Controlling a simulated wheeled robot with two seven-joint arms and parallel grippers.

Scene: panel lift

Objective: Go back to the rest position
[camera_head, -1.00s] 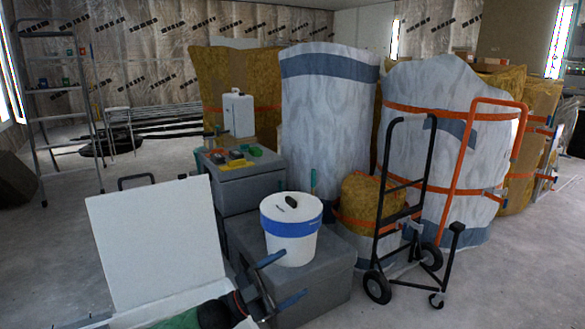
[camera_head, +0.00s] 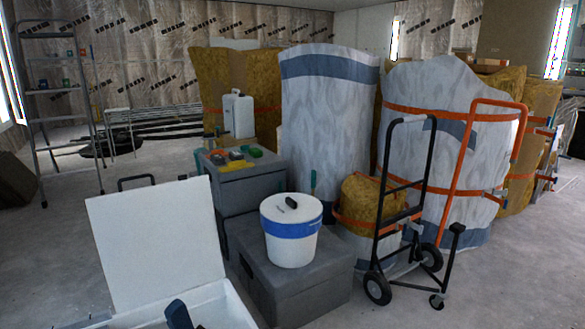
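Neither of my grippers shows clearly in the head view, and no arm link is in sight. A dark blue piece (camera_head: 178,315) sticks up at the bottom edge, in front of the open white box (camera_head: 225,306). It is cut off by the frame, and I cannot tell whether it is a tool or part of something larger.
The box's raised white lid (camera_head: 155,240) stands at the left. A white bucket with a blue band (camera_head: 291,232) sits on a grey case (camera_head: 325,285). A black hand truck (camera_head: 405,210) stands right of it. Open floor (camera_head: 500,290) lies at the lower right.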

